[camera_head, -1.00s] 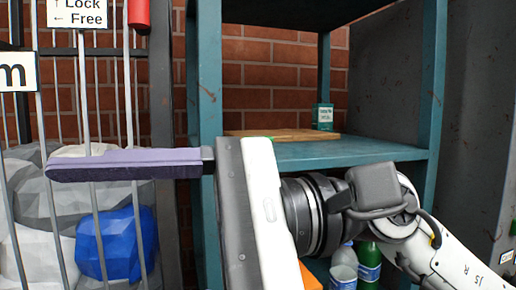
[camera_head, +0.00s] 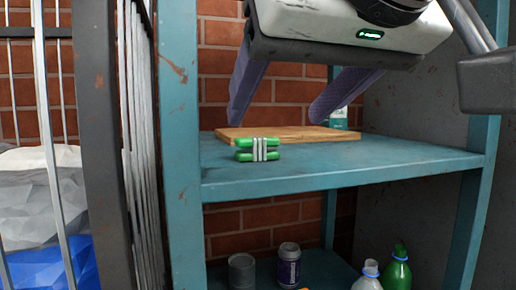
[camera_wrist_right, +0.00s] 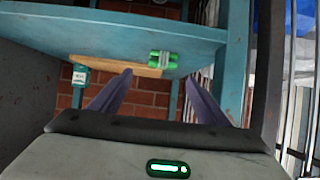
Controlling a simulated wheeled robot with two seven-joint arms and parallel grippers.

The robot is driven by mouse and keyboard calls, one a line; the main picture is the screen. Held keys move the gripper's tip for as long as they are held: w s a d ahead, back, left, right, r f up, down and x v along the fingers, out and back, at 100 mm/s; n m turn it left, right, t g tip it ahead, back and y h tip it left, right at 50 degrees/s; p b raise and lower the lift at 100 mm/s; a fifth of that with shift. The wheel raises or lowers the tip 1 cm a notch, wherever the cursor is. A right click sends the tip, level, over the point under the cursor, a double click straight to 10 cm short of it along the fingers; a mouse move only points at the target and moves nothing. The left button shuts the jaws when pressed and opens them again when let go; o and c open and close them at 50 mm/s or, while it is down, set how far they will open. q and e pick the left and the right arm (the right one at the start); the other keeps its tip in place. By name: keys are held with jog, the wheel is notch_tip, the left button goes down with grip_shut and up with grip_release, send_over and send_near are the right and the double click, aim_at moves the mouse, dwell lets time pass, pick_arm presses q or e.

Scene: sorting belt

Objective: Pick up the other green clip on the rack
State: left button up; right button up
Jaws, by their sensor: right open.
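A green clip (camera_head: 257,150) with pale bands across its middle lies on the teal rack's shelf (camera_head: 330,173), near its front left edge. It also shows in the right wrist view (camera_wrist_right: 163,60). My right gripper (camera_head: 275,118) is open and empty, with its two purple fingers spread above and behind the clip in the head view. In the right wrist view the clip appears beyond the gap between the fingertips, apart from both. My left gripper is in neither view.
A wooden board (camera_head: 290,134) lies behind the clip, with a small teal-and-white box (camera_head: 339,118) behind it. The lower shelf holds cans (camera_head: 289,265) and bottles (camera_head: 397,268). A barred cage with bags (camera_head: 40,200) stands left of the rack post (camera_head: 178,150).

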jog(key=shift+w+a+f, duration=0.25)
jog(key=shift+w+f, duration=0.1)
jog(key=shift+w, duration=0.05)
jog(key=x, duration=0.5)
jog(key=shift+w+a+f, duration=0.1)
jog(key=shift+w+a, duration=0.05)
jog(key=shift+w, duration=0.1)
jog(key=shift+w+a+f, duration=0.15)
jog(key=shift+w+f, duration=0.1)
jog(key=shift+w, duration=0.2)
jog(key=shift+c, duration=1.2)
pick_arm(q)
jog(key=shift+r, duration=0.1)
pick_arm(e)
jog(key=c, duration=0.9)
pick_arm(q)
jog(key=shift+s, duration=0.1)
